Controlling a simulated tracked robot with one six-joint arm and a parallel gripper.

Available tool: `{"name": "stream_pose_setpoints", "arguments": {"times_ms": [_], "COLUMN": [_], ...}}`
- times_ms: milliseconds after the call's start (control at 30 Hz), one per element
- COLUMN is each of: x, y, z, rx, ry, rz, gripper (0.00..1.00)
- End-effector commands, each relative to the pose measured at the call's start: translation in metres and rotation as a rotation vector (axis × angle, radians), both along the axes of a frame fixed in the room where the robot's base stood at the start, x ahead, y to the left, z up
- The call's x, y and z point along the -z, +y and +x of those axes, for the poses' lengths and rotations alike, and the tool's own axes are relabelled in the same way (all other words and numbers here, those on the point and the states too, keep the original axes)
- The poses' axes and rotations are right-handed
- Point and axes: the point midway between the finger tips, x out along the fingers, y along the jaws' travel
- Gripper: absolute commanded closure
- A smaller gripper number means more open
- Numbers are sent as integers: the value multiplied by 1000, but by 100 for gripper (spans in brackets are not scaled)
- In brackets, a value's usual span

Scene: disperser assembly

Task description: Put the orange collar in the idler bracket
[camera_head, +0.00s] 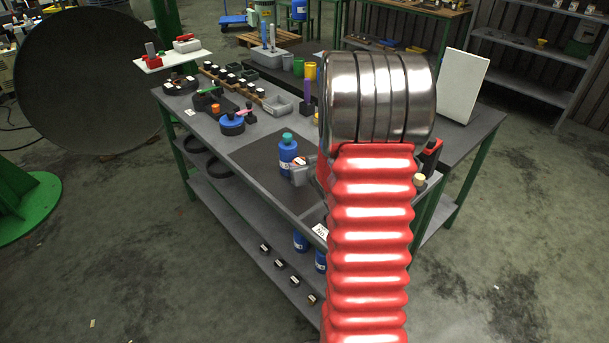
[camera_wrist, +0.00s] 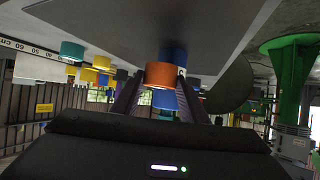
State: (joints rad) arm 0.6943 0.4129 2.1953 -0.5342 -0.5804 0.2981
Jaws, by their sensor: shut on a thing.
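The orange collar (camera_wrist: 161,73) sits between the two dark fingers of my gripper (camera_wrist: 160,79) in the wrist view, and the fingers are shut on it. Blue surfaces show just above and below the collar there; I cannot tell whether they touch it. I cannot pick out the idler bracket with certainty in either view.
The grey workbench (camera_head: 262,190) carries a blue bottle (camera_head: 288,160) with a teal cap, a blue round part (camera_head: 232,124) and a grey bin (camera_head: 278,104). A white panel (camera_head: 464,86) stands at the right. Several coloured cylinders show in the wrist view, including a teal one (camera_wrist: 72,51).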

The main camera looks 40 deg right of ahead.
Motion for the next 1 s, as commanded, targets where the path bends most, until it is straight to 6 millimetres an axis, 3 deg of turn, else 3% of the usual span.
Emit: {"name": "stream_pose_setpoints", "arguments": {"times_ms": [167, 533, 967, 1000], "x": [2, 40, 44, 44], "y": [0, -1, -1, -1], "z": [0, 0, 0, 0], "rx": [0, 1, 1, 1], "ry": [-1, -1, -2, 0], "rz": [0, 0, -1, 0], "gripper": [95, 95, 95, 58]}}
